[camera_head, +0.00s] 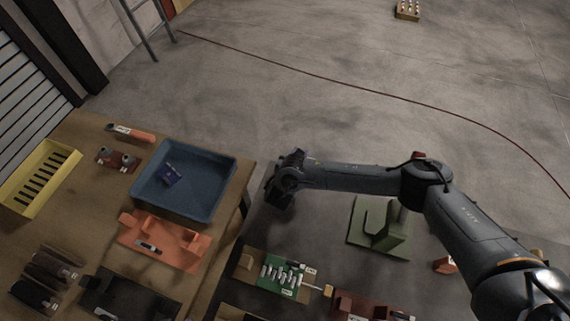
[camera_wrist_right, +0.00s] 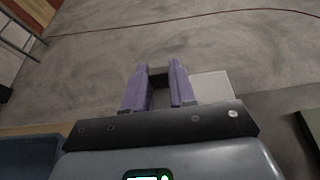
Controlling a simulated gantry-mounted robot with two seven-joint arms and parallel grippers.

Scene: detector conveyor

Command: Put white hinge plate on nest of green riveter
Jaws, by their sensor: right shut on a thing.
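My right gripper (camera_head: 278,194) is above the gap beside the left table in the head view, its fingers hard to make out there. In the right wrist view its two purple fingers (camera_wrist_right: 158,90) are shut on a dark piece between them. A pale white plate (camera_wrist_right: 211,86), seemingly the white hinge plate, extends from behind the right finger; whether it joins the dark piece is hidden. The green riveter (camera_head: 388,230) stands to the right of the gripper in the head view, with a flat base and an upright body. Its nest is not clearly visible. My left gripper is out of view.
The left table holds a blue tray (camera_head: 228,184), a yellow slotted bin (camera_head: 62,150) and an orange fixture (camera_head: 182,262). A green board with white parts (camera_head: 283,276) sits at bottom centre, near a dark red fixture (camera_head: 362,306).

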